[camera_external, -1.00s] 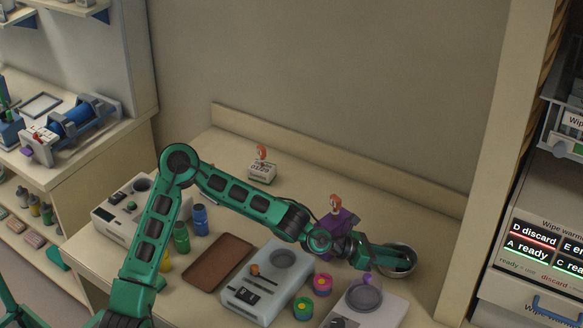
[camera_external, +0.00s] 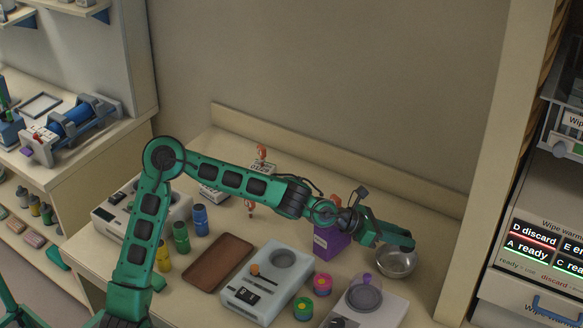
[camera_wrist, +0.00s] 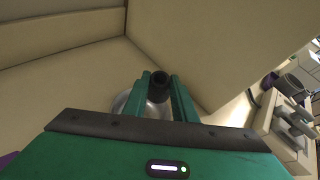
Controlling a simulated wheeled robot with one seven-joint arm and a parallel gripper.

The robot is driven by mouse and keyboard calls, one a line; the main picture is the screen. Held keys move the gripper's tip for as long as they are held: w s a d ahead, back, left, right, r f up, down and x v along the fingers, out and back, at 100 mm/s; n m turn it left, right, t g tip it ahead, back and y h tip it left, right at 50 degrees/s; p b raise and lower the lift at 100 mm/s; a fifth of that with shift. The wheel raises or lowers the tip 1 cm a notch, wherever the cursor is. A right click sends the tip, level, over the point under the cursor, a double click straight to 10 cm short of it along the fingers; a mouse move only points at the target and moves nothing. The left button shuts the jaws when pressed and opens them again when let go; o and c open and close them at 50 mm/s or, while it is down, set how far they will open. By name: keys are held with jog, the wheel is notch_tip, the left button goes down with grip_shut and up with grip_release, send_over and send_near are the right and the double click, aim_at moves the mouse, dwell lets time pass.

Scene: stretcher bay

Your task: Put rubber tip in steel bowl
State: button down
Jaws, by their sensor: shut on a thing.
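The steel bowl (camera_external: 396,264) stands on the bench at its right end. My gripper (camera_external: 410,243) is above the bowl and covers part of its far rim in the external view. In the wrist view, my gripper (camera_wrist: 160,80) is shut on a dark round piece with a hollow end, the rubber tip (camera_wrist: 158,88). The bowl (camera_wrist: 122,102) shows partly behind the fingers there, below the tip. The tip cannot be made out in the external view.
A purple box (camera_external: 330,243) stands left of the bowl, under my wrist. A scale (camera_external: 268,282), colored jars (camera_external: 322,284), a brown tray (camera_external: 217,262) and another device (camera_external: 364,302) stand nearer the front. The bench's back strip and wall lie behind.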

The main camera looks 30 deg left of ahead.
aim_at(390, 267)
jog(key=shift+m+y, duration=0.3)
jog(key=shift+y, duration=0.2)
jog(key=shift+a+r+y, duration=0.45)
jog(key=shift+a+y, duration=0.05)
jog(key=shift+a, duration=0.05)
jog(key=shift+m+g, duration=0.3)
jog(key=shift+a+f, duration=0.15)
jog(key=shift+f, duration=4.8)
jog(key=c, duration=1.5)
grip_release()
jog(key=shift+o, duration=0.2)
